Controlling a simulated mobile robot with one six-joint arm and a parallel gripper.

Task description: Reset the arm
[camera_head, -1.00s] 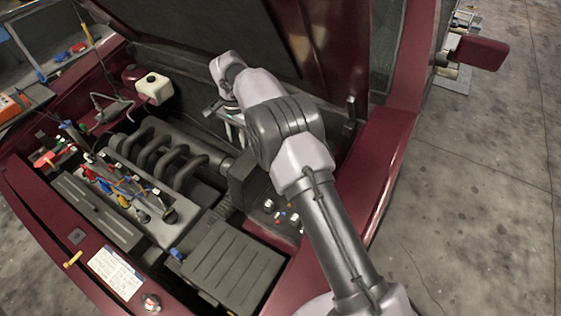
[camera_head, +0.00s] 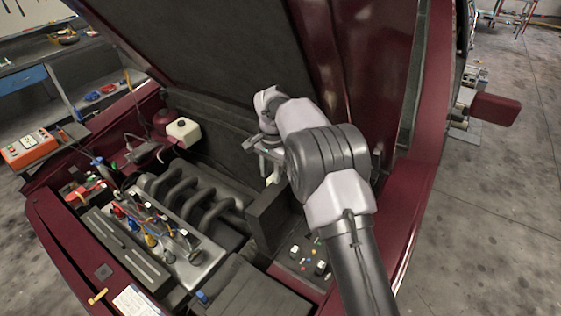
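My arm reaches in from the lower right over the engine bay of a dark red car. My gripper (camera_head: 268,160) is at the arm's far end, above the back right of the bay, near the raised hood (camera_head: 180,45). It is small in view and partly hidden by my own wrist, so I cannot tell whether its fingers are open or shut. A small pale shape (camera_head: 273,178) shows just below it; I cannot tell whether it is held.
The engine (camera_head: 190,200) with colored wires fills the bay's middle. A white reservoir (camera_head: 184,132) stands at the back left. An orange device (camera_head: 31,147) sits at the left by a workbench (camera_head: 40,75). A mirror (camera_head: 494,108) juts out at the right. Floor there is open.

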